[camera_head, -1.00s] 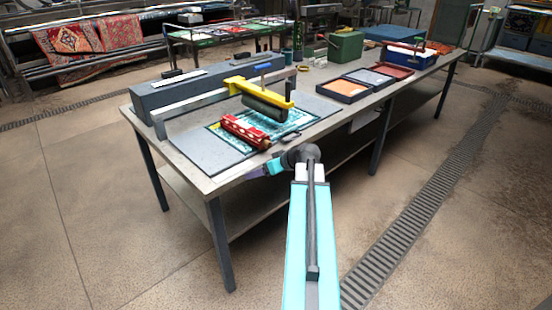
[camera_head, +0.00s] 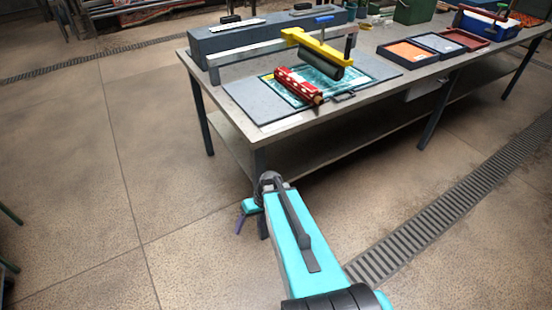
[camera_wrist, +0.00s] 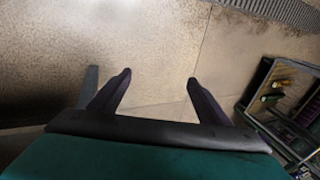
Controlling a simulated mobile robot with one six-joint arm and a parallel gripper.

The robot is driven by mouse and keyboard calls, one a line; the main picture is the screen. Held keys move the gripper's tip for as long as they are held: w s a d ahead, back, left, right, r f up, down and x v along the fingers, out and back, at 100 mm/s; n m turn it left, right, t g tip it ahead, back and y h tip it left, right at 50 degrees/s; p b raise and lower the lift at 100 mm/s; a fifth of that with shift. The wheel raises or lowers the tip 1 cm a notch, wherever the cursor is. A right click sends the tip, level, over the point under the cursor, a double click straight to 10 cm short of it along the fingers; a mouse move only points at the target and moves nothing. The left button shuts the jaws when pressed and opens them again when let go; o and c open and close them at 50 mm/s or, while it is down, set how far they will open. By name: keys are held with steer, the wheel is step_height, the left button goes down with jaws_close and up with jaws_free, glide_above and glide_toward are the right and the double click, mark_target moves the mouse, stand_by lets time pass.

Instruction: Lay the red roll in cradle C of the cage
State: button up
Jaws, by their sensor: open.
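The red roll (camera_head: 299,84), with pale markings, lies on a teal-patterned sheet (camera_head: 335,72) near the front edge of the workbench. A dark roller (camera_head: 323,60) under a yellow bracket is just behind it. My gripper (camera_head: 240,222) is over the floor in front of the bench, below its top and well apart from the red roll. In the wrist view my gripper (camera_wrist: 158,77) has its two dark fingers spread, with only floor between them. A dark open frame (camera_wrist: 272,82) with several roll-like things is at the right there. I cannot tell if it is the cage; cradle C is not identifiable.
The grey workbench (camera_head: 225,108) has its near left leg close behind my gripper. Shallow trays (camera_head: 440,45) stand on its right part. Bare floor (camera_head: 90,170) is free at the left; a floor grate (camera_head: 440,215) runs at the right.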

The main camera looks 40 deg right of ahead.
steer(key=s+a+f+g+h, duration=0.1)
steer(key=s+a+f+g, duration=0.1)
steer(key=s+a+f, duration=0.2)
steer(key=s+a+f+g+h, duration=0.1)
steer(key=s+a+f, duration=0.3)
steer(key=s, duration=0.7)
steer(key=s+a+f+n+g+h, duration=0.1)
steer(key=s+a+f+g+h, duration=0.1)
steer(key=s, duration=0.6)
step_height(320, 180, down, 3)
steer(key=shift+s+a+r+g, duration=0.1)
steer(key=shift+s+a+g, duration=0.15)
steer(key=shift+a+g, duration=0.75)
steer(key=shift+a, duration=0.1)
